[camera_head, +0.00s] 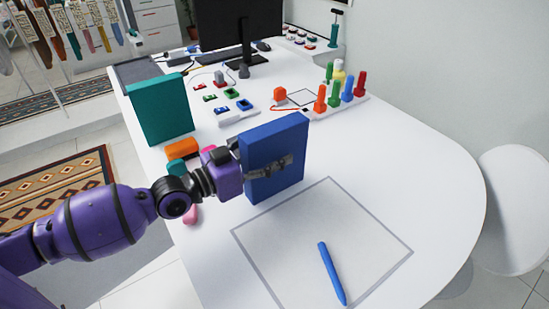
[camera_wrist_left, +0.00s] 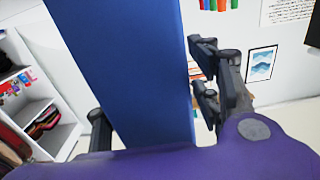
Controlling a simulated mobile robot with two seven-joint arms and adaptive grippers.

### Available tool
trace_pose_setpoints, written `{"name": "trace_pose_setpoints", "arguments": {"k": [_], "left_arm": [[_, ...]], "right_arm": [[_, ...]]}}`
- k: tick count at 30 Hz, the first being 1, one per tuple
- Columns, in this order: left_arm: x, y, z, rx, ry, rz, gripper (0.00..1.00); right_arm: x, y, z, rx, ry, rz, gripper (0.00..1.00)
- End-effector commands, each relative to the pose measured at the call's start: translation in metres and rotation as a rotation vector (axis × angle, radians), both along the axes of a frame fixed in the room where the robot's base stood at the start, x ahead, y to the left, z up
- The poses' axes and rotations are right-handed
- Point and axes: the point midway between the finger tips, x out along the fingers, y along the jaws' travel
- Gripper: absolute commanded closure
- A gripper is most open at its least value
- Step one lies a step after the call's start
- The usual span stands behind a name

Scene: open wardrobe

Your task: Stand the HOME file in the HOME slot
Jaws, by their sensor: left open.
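A blue box-shaped file (camera_head: 275,150) stands upright on the white desk. No HOME lettering shows on it, and I cannot tell which file is HOME. A teal file (camera_head: 160,110) stands further back to the left. My left gripper (camera_head: 262,162) is open around the blue file, with one finger across its near face. In the left wrist view the blue file (camera_wrist_left: 125,60) rises between the two fingers, with a gap visible at the left finger. No labelled HOME slot can be made out. My right gripper is not in view.
A blue pen (camera_head: 331,273) lies inside a grey outlined square (camera_head: 375,267) on the desk (camera_head: 440,190). Orange and pink items (camera_head: 182,149) lie close to the left arm. Coloured pegs (camera_head: 347,92), small blocks and a monitor (camera_head: 238,25) are further back. The desk's right side is clear.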

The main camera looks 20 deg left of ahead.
Motion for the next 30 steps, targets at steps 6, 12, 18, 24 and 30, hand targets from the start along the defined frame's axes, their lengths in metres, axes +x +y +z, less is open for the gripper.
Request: {"name": "trace_pose_setpoints", "arguments": {"k": [6,12,18,24,30], "left_arm": [[0.0072,-0.0062,-0.0008,0.001,0.002,-0.001,0.43],[0.0067,-0.006,-0.0011,0.001,0.002,-0.001,0.52],[0.0067,-0.0059,-0.0009,0.001,0.002,-0.001,0.78],[0.0066,-0.0059,-0.0008,0.001,0.002,-0.001,1.0],[0.0069,-0.006,0.0009,0.0,-0.001,-0.001,1.0]], "right_arm": [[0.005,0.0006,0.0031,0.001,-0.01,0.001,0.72],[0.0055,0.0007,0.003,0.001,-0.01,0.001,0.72],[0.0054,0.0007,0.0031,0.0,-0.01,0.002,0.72],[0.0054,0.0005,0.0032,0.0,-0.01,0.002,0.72],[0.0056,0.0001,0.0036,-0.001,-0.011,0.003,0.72]]}}
